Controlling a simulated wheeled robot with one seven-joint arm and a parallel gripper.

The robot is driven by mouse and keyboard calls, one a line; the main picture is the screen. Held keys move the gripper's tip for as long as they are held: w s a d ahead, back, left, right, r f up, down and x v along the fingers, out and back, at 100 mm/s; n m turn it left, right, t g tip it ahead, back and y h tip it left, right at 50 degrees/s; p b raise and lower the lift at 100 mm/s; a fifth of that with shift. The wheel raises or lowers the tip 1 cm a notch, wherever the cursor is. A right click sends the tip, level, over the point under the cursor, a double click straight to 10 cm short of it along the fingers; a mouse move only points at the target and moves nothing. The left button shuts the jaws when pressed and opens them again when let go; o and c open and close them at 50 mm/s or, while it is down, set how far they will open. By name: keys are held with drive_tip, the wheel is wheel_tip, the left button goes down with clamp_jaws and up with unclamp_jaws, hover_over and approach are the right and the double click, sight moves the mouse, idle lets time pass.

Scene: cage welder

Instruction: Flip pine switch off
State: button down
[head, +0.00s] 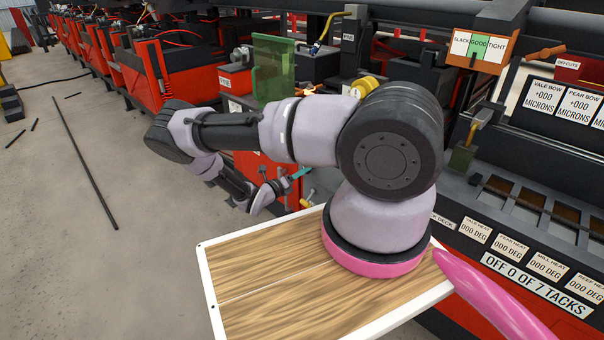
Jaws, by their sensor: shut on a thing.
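My gripper (289,183) is low in front of the red machine front, left of the picture's middle. Its jaws are shut on a small teal piece (301,173) that sticks out to the right. The jaws hide part of this piece, and I cannot tell whether it is the pine switch's lever. No label reading "pine" is legible in the head view. A small yellow-tipped fitting (305,203) is just right of and below the gripper.
A green translucent panel (272,68) stands behind my arm. A label panel (478,47) reads slack, good, tight at the upper right. A console sign (536,284) reads "OFF 0 OF 7 TACKS". A long dark rod (85,165) lies on the open grey floor at left.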

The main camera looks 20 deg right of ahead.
drive_tip(key=shift+c, duration=2.1)
unclamp_jaws()
drive_tip(key=v, duration=1.1)
drive_tip(key=shift+r, duration=0.1)
drive_tip(key=s+a+r+m+g+y, duration=0.1)
drive_tip(key=s+r+m+g+y, duration=0.4)
drive_tip(key=r+m, duration=0.9)
drive_tip(key=a+r+m+g+y, duration=0.25)
drive_tip(key=r+m+y, duration=0.5)
drive_tip(key=r, duration=1.15)
drive_tip(key=s+r+m+t+y, duration=0.3)
drive_tip(key=s+r+m+t, duration=0.1)
drive_tip(key=s+r+m, duration=0.3)
drive_tip(key=s+r+m+t+y, duration=0.3)
drive_tip(key=s+r+m, duration=0.4)
drive_tip(key=r, duration=0.9)
drive_tip(key=s+t, duration=0.1)
drive_tip(key=s, duration=0.2)
drive_tip(key=shift+s+a, duration=0.3)
drive_tip(key=shift+s, duration=0.1)
